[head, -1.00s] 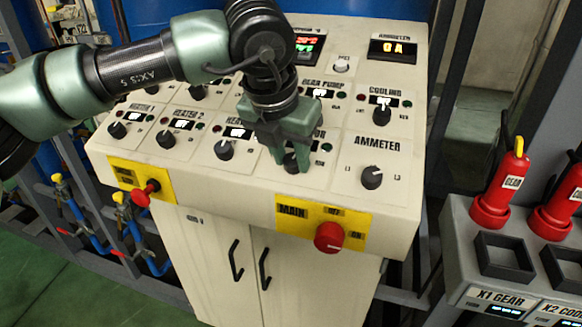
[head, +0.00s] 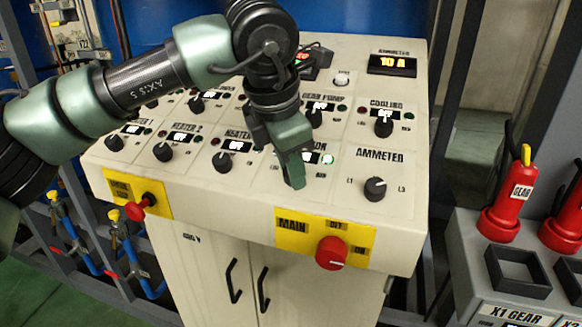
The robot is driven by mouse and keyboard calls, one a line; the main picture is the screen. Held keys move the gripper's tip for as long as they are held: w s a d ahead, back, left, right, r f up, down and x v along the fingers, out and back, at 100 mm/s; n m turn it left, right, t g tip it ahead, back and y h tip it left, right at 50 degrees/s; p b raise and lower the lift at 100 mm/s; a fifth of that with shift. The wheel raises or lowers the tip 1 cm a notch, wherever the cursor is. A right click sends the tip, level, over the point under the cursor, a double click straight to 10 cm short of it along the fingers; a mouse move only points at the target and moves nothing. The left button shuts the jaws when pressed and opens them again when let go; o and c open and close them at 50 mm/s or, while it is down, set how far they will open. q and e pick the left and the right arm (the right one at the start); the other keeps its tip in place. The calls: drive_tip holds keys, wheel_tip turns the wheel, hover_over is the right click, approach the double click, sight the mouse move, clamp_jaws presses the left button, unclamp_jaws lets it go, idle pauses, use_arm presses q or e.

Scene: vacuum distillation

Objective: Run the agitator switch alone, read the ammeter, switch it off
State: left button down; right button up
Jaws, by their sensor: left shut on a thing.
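The ammeter display (head: 391,65) at the back right of the panel reads "10 A". My left gripper (head: 294,180) points down over the switch whose label ends in "OR", most of it covered by the gripper. It is shut on that switch's knob, which the fingers hide. The green lamp (head: 328,159) beside this switch is lit. The ammeter selector knob (head: 375,189) stands to the right of the gripper, between its L1 and L3 marks. My right gripper is out of view.
Other knobs are close by: heater 3 (head: 222,161), heater 2 (head: 163,151) and cooling (head: 384,127). The red main switch (head: 331,253) sits on the cabinet front below. A red stop knob (head: 140,206) is at the front left. Red gear plug (head: 512,205) stands at right.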

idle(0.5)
use_arm(q)
drive_tip(key=c, duration=1)
unclamp_jaws()
drive_tip(key=shift+c, duration=0.2)
drive_tip(key=b+v, duration=0.1)
drive_tip(key=v, duration=0.7)
drive_tip(key=shift+f, duration=0.1)
